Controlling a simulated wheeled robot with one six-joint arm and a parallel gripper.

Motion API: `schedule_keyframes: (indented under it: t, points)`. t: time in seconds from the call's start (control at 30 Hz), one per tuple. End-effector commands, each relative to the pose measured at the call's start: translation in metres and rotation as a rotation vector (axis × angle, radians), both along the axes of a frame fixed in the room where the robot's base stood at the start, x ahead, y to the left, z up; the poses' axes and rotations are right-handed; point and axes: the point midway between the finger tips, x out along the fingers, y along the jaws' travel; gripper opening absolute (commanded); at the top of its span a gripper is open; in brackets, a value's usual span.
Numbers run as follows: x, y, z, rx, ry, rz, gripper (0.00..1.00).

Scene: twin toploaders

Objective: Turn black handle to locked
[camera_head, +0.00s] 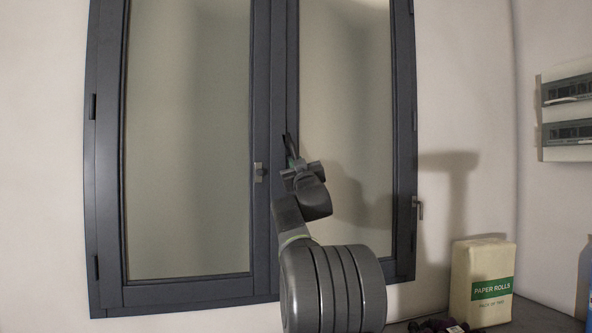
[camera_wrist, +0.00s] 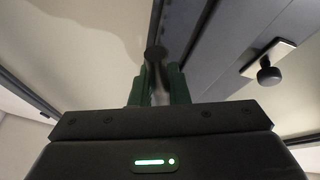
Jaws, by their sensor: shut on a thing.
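A dark window (camera_head: 185,298) with two glazed sashes fills the middle of the head view. My gripper (camera_head: 291,150) reaches up to the frame between the sashes. In the wrist view, my gripper (camera_wrist: 158,88) has its two green fingers closed around a black handle (camera_wrist: 156,53). Its rounded dark end shows just beyond the fingertips, and the rest is hidden between the fingers. In the head view, my gripper and arm mostly cover this handle, so its exact angle is hard to tell.
A paper rolls pack (camera_head: 481,283) stands on the counter at right.

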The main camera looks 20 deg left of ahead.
Motion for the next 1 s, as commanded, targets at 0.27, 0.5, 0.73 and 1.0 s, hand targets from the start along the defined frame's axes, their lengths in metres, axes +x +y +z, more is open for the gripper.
schedule_keyframes:
  t: [0.27, 0.5, 0.73, 1.0]
  points:
    - [0.0, 0.0015, -0.0014, 0.009, 0.009, 0.003, 0.0]
    - [0.0002, 0.0015, -0.0016, 0.007, 0.009, 0.002, 0.27]
    - [-0.0001, 0.0016, -0.0012, 0.007, 0.008, 0.002, 0.37]
    - [-0.0003, 0.0017, -0.0008, 0.008, 0.007, 0.003, 0.37]
